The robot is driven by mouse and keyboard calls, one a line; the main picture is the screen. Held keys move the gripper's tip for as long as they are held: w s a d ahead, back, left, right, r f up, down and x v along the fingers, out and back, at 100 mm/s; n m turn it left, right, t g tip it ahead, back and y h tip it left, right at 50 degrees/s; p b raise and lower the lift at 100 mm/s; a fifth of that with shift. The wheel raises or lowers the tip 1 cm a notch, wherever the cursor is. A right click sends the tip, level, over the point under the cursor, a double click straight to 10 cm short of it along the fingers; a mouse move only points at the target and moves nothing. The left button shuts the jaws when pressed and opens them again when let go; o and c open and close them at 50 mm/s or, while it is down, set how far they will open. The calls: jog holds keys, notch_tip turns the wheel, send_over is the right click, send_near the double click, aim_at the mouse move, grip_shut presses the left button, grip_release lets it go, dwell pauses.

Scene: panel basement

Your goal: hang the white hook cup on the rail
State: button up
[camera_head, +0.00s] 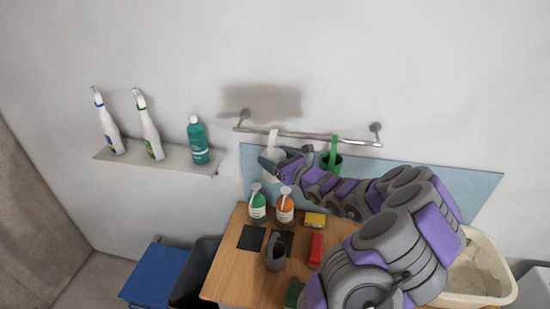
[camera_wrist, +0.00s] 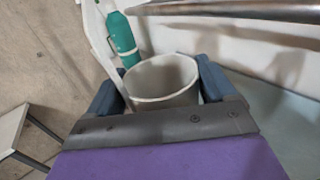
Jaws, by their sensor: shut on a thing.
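The white hook cup (camera_head: 273,139) is at the left part of the metal rail (camera_head: 300,136) in the head view. Its upright hook overlaps the rail there; I cannot tell whether they touch. My gripper (camera_head: 280,163) is shut on the cup, below the rail. In the wrist view the cup (camera_wrist: 165,82) sits between the two dark blue fingers of my gripper (camera_wrist: 160,90), its open mouth showing. The rail (camera_wrist: 230,10) crosses the top right of that view, apart from the cup's rim. The cup's lower part is hidden by my gripper.
A wall shelf (camera_head: 165,160) at left holds two spray bottles and a teal bottle (camera_head: 197,142). Below, a wooden table (camera_head: 232,270) carries a green bottle (camera_head: 258,205), an orange bottle (camera_head: 285,207) and sponges.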

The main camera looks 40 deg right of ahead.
aim_at(284, 153)
jog(key=shift+w+d+f+p, duration=0.1)
jog(key=shift+w+d+p, duration=0.5)
jog(key=shift+d, duration=0.3)
jog(key=shift+w+d+p, duration=0.55)
jog(key=shift+w+d, duration=0.05)
jog(key=shift+d, duration=0.3)
jog(key=shift+w+d+f+b, duration=0.15)
jog(key=shift+w+f+b, duration=0.05)
jog(key=shift+f, duration=0.5)
jog(key=shift+w+d+f+b, duration=0.15)
jog(key=shift+w+f+b, duration=0.05)
jog(key=shift+f, duration=0.5)
jog(key=o, duration=0.9)
